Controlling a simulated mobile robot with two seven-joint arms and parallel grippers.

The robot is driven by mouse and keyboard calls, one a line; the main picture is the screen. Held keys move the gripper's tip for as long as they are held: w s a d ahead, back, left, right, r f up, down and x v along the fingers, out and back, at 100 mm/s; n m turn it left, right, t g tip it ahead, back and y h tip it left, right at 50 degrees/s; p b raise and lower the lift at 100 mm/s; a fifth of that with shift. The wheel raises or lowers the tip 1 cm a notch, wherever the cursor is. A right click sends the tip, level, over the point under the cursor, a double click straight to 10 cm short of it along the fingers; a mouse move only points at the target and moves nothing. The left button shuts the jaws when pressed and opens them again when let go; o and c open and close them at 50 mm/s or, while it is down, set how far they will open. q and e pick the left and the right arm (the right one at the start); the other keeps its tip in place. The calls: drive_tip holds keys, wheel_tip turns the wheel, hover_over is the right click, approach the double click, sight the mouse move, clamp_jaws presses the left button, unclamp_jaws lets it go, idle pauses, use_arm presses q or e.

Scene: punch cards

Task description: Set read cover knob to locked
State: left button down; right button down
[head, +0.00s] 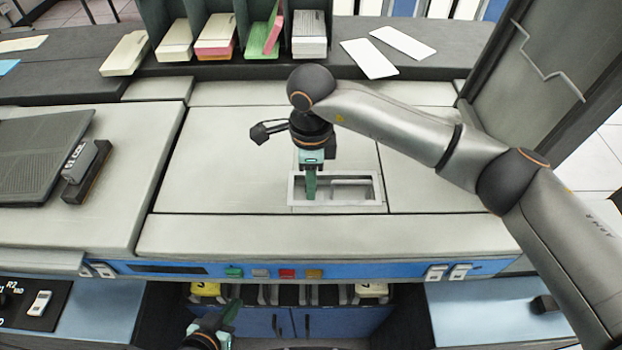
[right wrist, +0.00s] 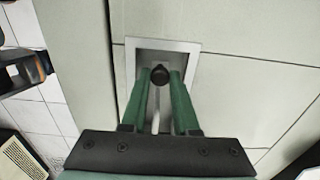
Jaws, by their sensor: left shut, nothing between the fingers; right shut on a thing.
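A light-framed rectangular recess (head: 379,190) is set in the top of the pale machine. It also shows in the right wrist view (right wrist: 165,43), with a pale rod inside. A small dark round knob (right wrist: 160,76) sits between the green fingertips of my right gripper (head: 310,192), which points down into the left end of the recess and is shut on the knob. In the head view the fingers hide the knob. Its locked or unlocked setting cannot be read. My left gripper (head: 230,315) is low at the bottom, in front of the machine, shut and empty.
Card stacks (head: 310,35) stand in a rack at the back, and two loose white cards (head: 385,50) lie right of it. A blue strip with coloured buttons (head: 287,273) runs along the front edge. A dark panel (head: 545,70) rises at the right.

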sight(300, 199)
idle(0.6)
drive_tip(key=shift+a+f+b, duration=0.1)
drive_tip(key=shift+a+b, duration=0.6)
drive_tip(key=shift+b, duration=0.05)
drive_tip(key=shift+a, duration=0.35)
drive_tip(key=shift+r, duration=0.2)
drive_tip(key=c, duration=0.9)
unclamp_jaws()
drive_tip(key=shift+a, duration=0.1)
wheel_tip(300, 199, up, 12)
drive_tip(key=shift+r+b, duration=0.25)
drive_tip(key=shift+b, duration=0.25)
drive_tip(key=shift+s+f, duration=0.1)
